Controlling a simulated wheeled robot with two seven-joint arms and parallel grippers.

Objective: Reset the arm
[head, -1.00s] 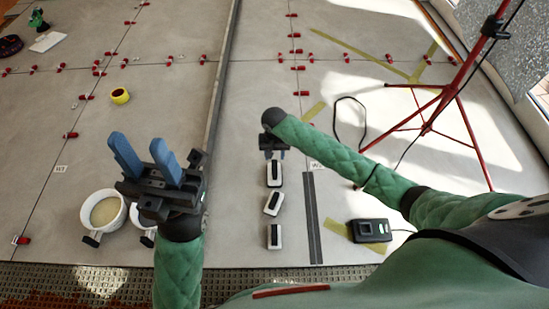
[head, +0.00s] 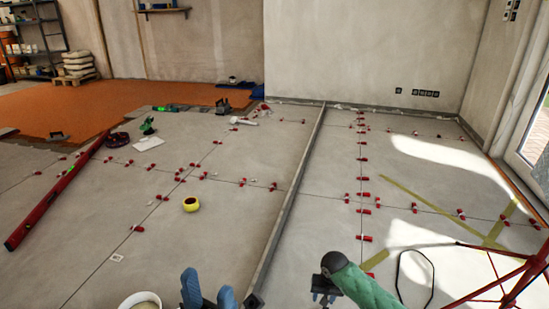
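My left gripper (head: 209,287) is at the bottom edge of the head view, left of the long metal strip. Its two blue fingers point up and stand apart, with nothing between them. My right gripper (head: 325,293) is at the bottom edge, right of the strip, under the dark end of the green-sleeved arm. Its fingers point down and are small and partly cut off, so I cannot tell whether they are open or shut.
Several red levelling clips (head: 365,238) line the tile joints. A yellow tape roll (head: 191,204), a red spirit level (head: 52,195) and a white bucket (head: 140,300) are on the left. A red tripod (head: 500,285) stands at lower right. The metal strip (head: 290,200) divides the floor.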

